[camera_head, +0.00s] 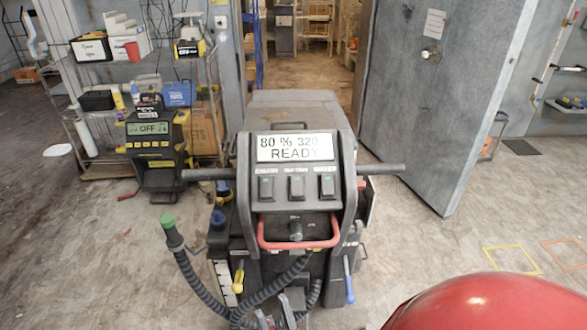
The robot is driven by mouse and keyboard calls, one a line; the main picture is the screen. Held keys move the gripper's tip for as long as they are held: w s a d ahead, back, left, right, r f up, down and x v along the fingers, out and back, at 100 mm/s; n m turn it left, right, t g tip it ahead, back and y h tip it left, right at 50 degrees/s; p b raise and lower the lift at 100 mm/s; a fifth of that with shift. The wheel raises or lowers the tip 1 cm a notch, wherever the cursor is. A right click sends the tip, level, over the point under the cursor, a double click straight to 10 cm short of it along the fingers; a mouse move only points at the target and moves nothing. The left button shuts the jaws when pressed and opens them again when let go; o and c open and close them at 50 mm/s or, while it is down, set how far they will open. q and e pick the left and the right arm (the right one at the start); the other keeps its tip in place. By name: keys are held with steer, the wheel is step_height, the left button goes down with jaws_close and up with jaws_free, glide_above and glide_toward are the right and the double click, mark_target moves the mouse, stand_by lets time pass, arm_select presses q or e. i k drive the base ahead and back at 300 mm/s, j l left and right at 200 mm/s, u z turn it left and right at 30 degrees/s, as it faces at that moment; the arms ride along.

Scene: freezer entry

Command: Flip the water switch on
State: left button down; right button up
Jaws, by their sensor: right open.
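A dark floor-cleaning machine stands in front of me, its console display (295,148) reading "80 % 320 READY". Below it are three black rocker switches in a row under small, blurred labels. The rightmost label looks like "WATER", above the right switch (327,187). The middle switch (296,188) and left switch (266,188) look alike; I cannot tell their positions clearly. My right gripper (283,312) shows at the bottom edge, low in front of the machine, open and well below the switches. It is partly cut off. My left gripper is not in view.
A red handle (298,244) sits below the switches, and black bars (382,169) stick out on both sides. A ribbed hose (190,275) with a green end stands at left. A shelf rack is behind left; a large grey door (430,110) stands open behind right.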

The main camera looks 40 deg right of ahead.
mark_target(328, 182)
steer(key=z, duration=1.25)
